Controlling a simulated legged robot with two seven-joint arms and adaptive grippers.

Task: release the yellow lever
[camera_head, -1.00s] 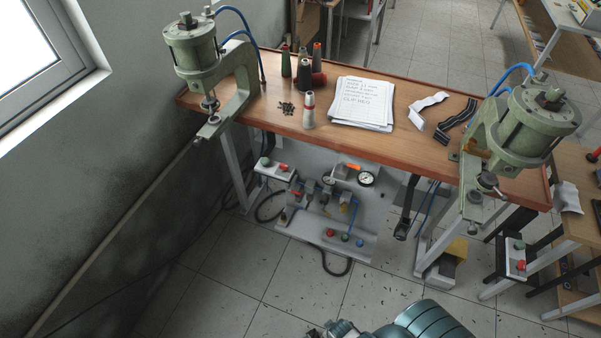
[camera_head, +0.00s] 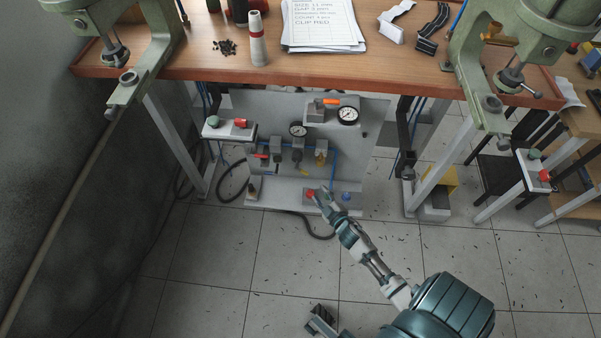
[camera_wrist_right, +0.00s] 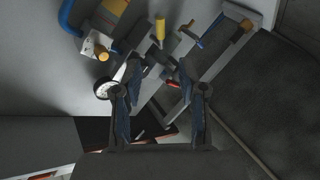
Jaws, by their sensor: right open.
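In the head view a small yellow lever (camera_head: 303,172) hangs below the row of valves on the grey panel under the bench. My right gripper (camera_head: 322,194) is in front of the panel's lower shelf, below and right of the lever, apart from it as far as I can see. In the wrist view its two fingers (camera_wrist_right: 160,90) are spread with nothing held. A yellow handle (camera_wrist_right: 160,28) shows beyond the fingertips; I cannot tell surely that it is the same lever. A dark grey part at the bottom edge may be my left gripper (camera_head: 322,320); its jaws are unclear.
Red (camera_head: 310,194) and blue (camera_head: 346,197) buttons sit on the shelf beside my right gripper. A red lever (camera_head: 262,156), gauges (camera_head: 348,114) and an orange lever (camera_head: 331,101) are close by. The wooden bench (camera_head: 220,72) overhangs the panel. The floor in front is open.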

